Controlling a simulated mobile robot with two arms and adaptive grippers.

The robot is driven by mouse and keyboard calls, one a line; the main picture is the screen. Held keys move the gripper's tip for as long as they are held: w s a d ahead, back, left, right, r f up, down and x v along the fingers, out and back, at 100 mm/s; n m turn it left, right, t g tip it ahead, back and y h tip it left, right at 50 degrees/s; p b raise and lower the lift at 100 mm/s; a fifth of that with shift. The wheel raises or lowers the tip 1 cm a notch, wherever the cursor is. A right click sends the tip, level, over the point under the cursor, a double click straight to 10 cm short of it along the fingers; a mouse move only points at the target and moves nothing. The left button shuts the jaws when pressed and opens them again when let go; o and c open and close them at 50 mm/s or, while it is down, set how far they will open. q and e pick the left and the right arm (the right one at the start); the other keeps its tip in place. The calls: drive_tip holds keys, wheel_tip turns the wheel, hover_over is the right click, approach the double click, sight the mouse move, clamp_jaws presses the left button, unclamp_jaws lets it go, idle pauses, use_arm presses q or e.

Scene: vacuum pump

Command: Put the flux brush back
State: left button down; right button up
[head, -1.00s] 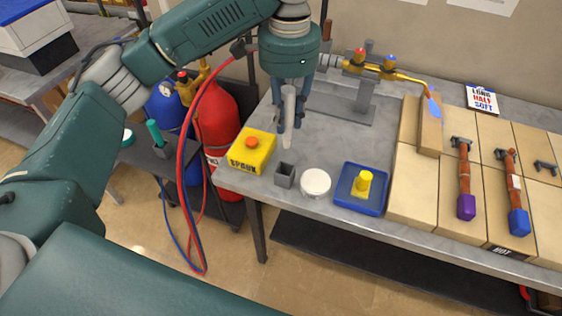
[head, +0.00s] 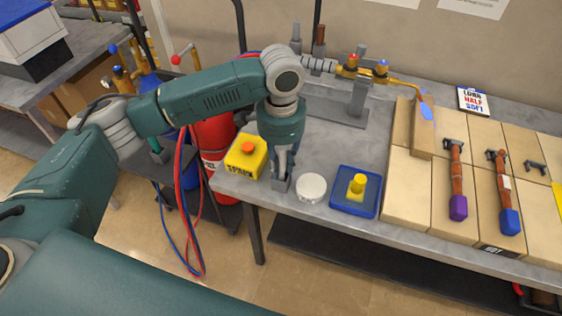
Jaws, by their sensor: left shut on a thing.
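My left gripper (head: 283,167) points down at the front left of the workbench. It is shut on the flux brush (head: 281,161), a pale grey stick that is mostly hidden between the fingers. The brush's lower end is at the small grey square holder (head: 280,185). I cannot tell how deep it sits inside, because the fingers and the holder's walls cover it. My right gripper is not in view.
A yellow box with an orange button (head: 246,155) stands close left of the holder. A white round tub (head: 311,188) stands close right, then a blue tray (head: 344,204) with a yellow piece. A brass torch (head: 402,82) rests behind, near tan bricks (head: 408,195).

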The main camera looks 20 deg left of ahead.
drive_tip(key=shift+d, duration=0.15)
use_arm(q)
drive_tip(key=c, duration=1.5)
unclamp_jaws()
drive_tip(key=shift+f, duration=0.1)
drive_tip(key=shift+c, duration=0.2)
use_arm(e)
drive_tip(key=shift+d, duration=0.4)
use_arm(q)
wheel_tip(320, 180, up, 12)
drive_tip(key=shift+r+b, duration=0.15)
drive_tip(key=shift+b, duration=1.05)
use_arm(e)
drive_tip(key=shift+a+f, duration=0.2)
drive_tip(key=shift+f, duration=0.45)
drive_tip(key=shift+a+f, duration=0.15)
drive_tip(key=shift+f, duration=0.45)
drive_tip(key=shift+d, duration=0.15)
